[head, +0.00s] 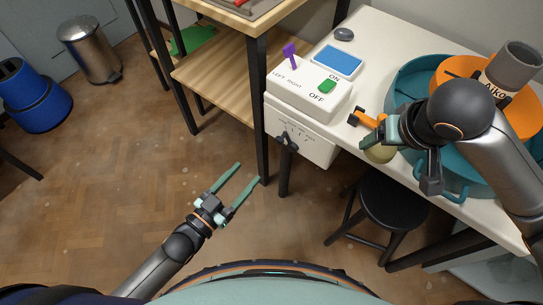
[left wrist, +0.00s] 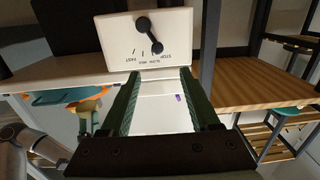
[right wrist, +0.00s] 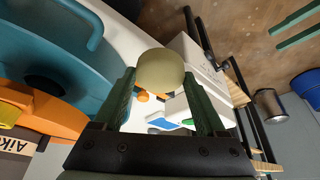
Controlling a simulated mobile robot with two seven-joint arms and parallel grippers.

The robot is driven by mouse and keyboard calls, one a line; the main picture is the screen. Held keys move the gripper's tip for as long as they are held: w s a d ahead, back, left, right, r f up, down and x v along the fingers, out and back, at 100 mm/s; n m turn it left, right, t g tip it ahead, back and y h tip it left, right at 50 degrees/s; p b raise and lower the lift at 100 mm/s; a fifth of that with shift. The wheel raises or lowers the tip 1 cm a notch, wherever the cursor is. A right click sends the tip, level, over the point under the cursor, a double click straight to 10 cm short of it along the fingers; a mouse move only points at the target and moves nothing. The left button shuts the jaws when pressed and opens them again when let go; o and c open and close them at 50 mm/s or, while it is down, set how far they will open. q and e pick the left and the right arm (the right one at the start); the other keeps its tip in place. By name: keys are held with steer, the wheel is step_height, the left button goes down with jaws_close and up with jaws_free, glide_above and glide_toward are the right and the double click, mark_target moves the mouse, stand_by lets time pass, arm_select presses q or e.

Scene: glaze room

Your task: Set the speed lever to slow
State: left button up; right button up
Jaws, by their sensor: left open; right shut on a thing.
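The speed lever (head: 287,141) is black and sits on the front face of the white control box (head: 305,138). The left wrist view shows the lever (left wrist: 149,36) upside down. Its lower end there points to the SLOW and STOP side, away from FAST; I cannot tell which of the two marks it covers. My left gripper (head: 240,172) is open and empty, low in front of the box and apart from the lever. My right gripper (head: 374,142) is shut on a rounded beige thing (right wrist: 160,70) above the counter's front edge.
On the box top are a purple LEFT/RIGHT lever (head: 290,54) and a green ON/OFF switch (head: 327,86). A teal basin (head: 400,85) fills the counter's right. A table leg (head: 261,110) stands left of the box; a black stool (head: 392,203) stands below. The floor around my left gripper is clear.

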mark_target(278, 143)
steer(key=shift+f+b, duration=0.3)
steer(key=shift+f, duration=0.45)
arm_select(q)
steer(key=shift+h, duration=0.4)
steer(key=b+x, duration=0.1)
steer(key=x, duration=0.7)
steer(key=b+x, duration=0.1)
steer(key=x, duration=0.3)
steer(key=shift+d+f+b, duration=0.1)
steer(key=shift+f+b, duration=0.2)
steer(key=shift+f, duration=0.1)
arm_select(e)
step_height(278, 143, down, 3)
steer(key=shift+r, duration=0.2)
arm_select(q)
steer(key=shift+c, duration=0.2)
jaws_close()
arm_select(e)
steer(key=shift+r, duration=0.1)
